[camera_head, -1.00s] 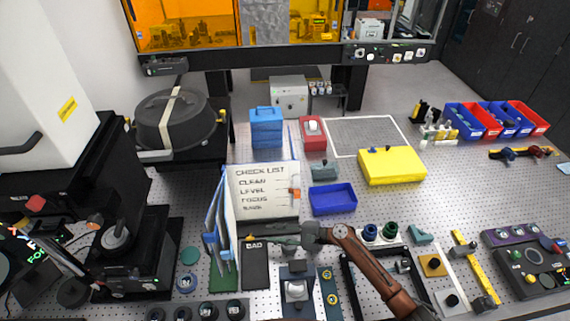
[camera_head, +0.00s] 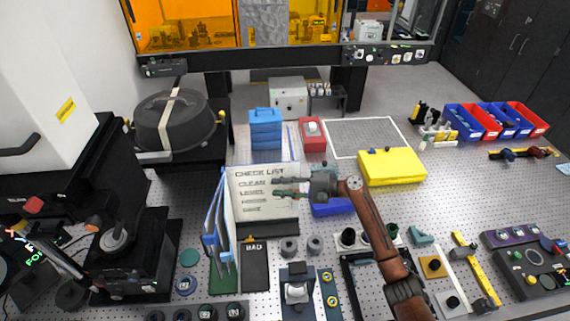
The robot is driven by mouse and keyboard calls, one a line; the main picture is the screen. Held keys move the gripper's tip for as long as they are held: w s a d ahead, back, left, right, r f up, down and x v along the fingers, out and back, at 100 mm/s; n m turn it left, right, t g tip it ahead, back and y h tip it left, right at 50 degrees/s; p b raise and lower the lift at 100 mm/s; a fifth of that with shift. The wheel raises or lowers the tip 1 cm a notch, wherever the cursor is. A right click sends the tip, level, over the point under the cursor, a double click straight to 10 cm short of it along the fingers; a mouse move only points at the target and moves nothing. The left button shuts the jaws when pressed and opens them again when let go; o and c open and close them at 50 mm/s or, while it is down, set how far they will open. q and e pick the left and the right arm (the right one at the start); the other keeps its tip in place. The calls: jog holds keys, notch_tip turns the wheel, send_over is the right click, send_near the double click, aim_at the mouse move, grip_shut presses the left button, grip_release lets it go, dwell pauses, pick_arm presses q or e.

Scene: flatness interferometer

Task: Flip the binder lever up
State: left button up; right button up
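The binder stands open on the perforated bench, with a white CHECK LIST page (camera_head: 255,207) facing me and blue-edged leaves (camera_head: 218,235) fanned at its left. I cannot clearly make out its lever; small blue parts show on the left leaves. My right gripper (camera_head: 276,188) is in front of the page's right half, its two fingers pointing left with a gap between them. It looks open and empty, and it hides some of the page's right side. I cannot tell whether it touches the page. My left gripper is not in view.
A black BAD tray (camera_head: 255,270) lies in front of the binder, with two grey round pieces (camera_head: 302,246) to its right. A blue tray (camera_head: 330,208) is partly behind my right gripper. A yellow box (camera_head: 392,167) stands further right.

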notch_tip(320, 180, up, 9)
jog(key=w+d+n+y, duration=0.1)
jog(key=w+n, duration=0.1)
jog(key=shift+w+d+r+n, duration=0.15)
jog(key=shift+w+d+n, duration=0.1)
jog(key=shift+d+n, duration=0.15)
